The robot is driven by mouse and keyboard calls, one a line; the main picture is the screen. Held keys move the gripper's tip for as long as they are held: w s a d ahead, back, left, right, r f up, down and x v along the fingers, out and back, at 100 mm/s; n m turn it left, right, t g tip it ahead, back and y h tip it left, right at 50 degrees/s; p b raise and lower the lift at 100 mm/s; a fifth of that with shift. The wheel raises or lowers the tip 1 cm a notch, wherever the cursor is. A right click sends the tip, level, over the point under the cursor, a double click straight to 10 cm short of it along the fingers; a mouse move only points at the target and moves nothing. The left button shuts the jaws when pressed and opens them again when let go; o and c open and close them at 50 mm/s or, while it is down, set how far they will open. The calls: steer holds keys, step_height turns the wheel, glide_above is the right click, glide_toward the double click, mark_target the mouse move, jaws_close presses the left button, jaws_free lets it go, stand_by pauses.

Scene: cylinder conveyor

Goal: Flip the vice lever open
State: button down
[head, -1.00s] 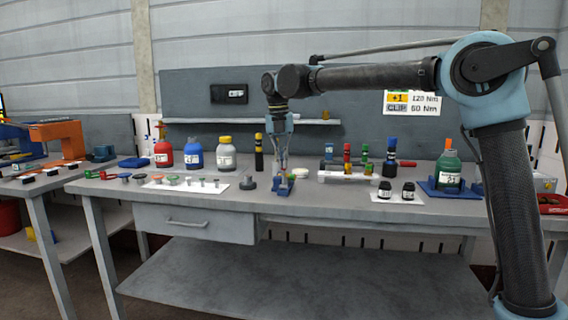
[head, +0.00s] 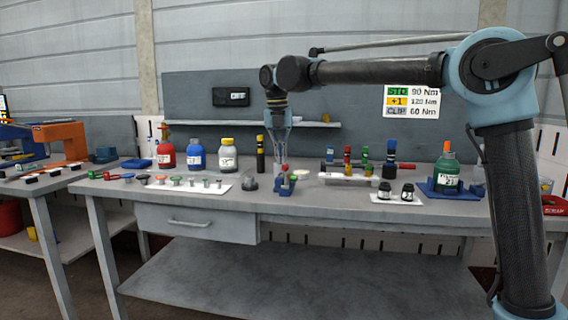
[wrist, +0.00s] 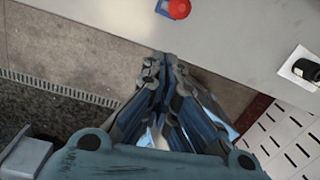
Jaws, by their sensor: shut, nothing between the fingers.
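The small blue vice (head: 285,187) stands near the front edge of the workbench, with a red part (head: 284,168) on top. In the wrist view a blue piece with a round red top (wrist: 176,8) shows at the upper edge, partly cut off; it looks like the vice. My gripper (head: 281,157) points down close above and behind the vice in the head view. In the wrist view my gripper (wrist: 163,58) has its fingers together with nothing between them, and its tips are apart from the red top. I cannot tell the lever's exact angle.
A grey cylindrical piece (head: 251,183) stands just left of the vice. A white strip with small parts (head: 188,185) lies further left. To the right are a white rack (head: 349,177), black jars on a white plate (head: 399,198) and a green bottle (head: 446,172).

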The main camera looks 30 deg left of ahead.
steer(key=w+r, duration=0.4)
steer(key=r, duration=0.3)
steer(key=shift+a, duration=0.4)
